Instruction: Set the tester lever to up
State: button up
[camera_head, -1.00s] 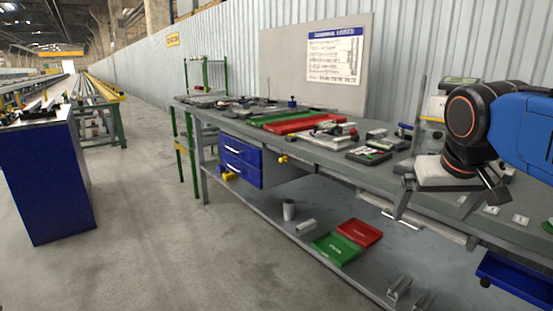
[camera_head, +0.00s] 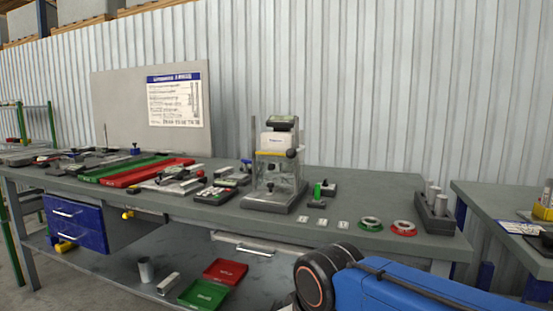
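The tester (camera_head: 275,143) stands on the grey workbench (camera_head: 337,205), right of the bench's middle. It has a white upper body, a small display on top, clear side panels and a dark base. A yellow bar (camera_head: 272,154) crosses its front, with a dark round knob (camera_head: 291,153) at the right end. This looks like the lever; its exact setting is too small to tell. My blue arm shows at the bottom right, in front of the bench and below its top. My gripper is out of view.
A handheld meter (camera_head: 215,195) lies left of the tester. A green object (camera_head: 317,191), a green ring (camera_head: 370,224), a red ring (camera_head: 403,228) and a dark holder with metal cylinders (camera_head: 434,211) stand to the right. Red (camera_head: 225,271) and green (camera_head: 204,294) trays lie on the lower shelf.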

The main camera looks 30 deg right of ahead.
aim_at(291, 153)
jog(key=z, duration=0.65)
jog(key=k+l+z, duration=0.2)
jog(key=z, duration=0.25)
jog(key=k+l+z, duration=0.3)
jog(key=z, duration=0.2)
